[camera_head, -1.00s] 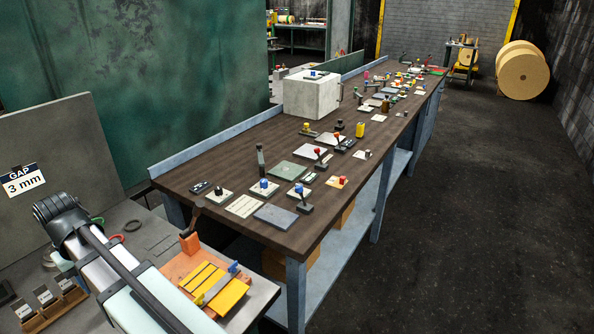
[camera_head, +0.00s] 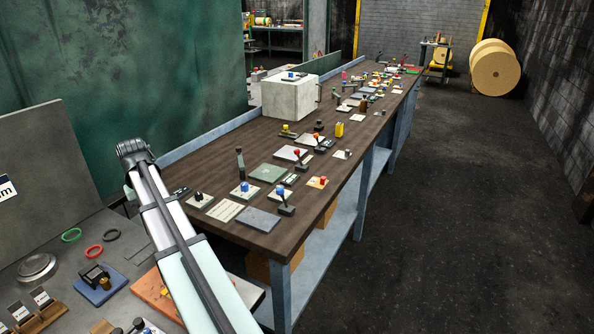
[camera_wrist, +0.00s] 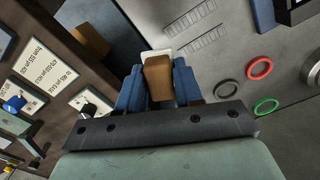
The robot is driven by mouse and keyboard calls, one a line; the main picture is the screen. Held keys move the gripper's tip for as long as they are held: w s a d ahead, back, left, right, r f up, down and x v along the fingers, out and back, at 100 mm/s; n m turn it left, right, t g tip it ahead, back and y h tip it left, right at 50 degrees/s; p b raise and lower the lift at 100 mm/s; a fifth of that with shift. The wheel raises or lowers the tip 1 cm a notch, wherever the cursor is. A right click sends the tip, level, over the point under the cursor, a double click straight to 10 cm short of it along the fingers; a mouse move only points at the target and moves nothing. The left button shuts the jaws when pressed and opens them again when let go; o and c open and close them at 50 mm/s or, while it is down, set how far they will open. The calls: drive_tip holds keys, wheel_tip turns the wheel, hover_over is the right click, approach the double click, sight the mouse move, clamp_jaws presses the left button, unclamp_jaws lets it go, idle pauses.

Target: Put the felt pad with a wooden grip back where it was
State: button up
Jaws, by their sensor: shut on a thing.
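In the wrist view, my gripper (camera_wrist: 157,72) is shut on the felt pad with a wooden grip (camera_wrist: 158,84). Its blue fingers stand on either side of the brown wooden grip, and a whitish pad edge shows beyond it. The pad is over the gap between the grey table (camera_wrist: 215,55) and the dark wooden bench (camera_wrist: 70,28). I cannot tell its height. In the head view, my arm's far end is above the table near the bench's left end; my gripper and the pad are hidden there.
Green (camera_head: 71,235), red (camera_head: 95,251) and black (camera_head: 111,236) rings lie on the grey table, with marked outlines beside them. A blue base with a black device (camera_head: 100,283) is nearer. The long bench (camera_head: 215,165) carries many plates and knobbed tools. A pale block (camera_head: 290,97) stands farther back.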

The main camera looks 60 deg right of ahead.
drive_tip(key=s+d+r+m, duration=0.15)
drive_tip(key=d+m, duration=0.25)
drive_tip(key=d, duration=1.6)
drive_tip(key=m, duration=0.9)
hover_over(334, 170)
drive_tip(key=shift+s+a+f, duration=0.1)
drive_tip(key=shift+f, duration=2)
drive_tip(key=shift+s+a+f, duration=0.1)
drive_tip(key=shift+f, duration=2)
drive_tip(key=shift+f, duration=0.1)
drive_tip(key=o, duration=1)
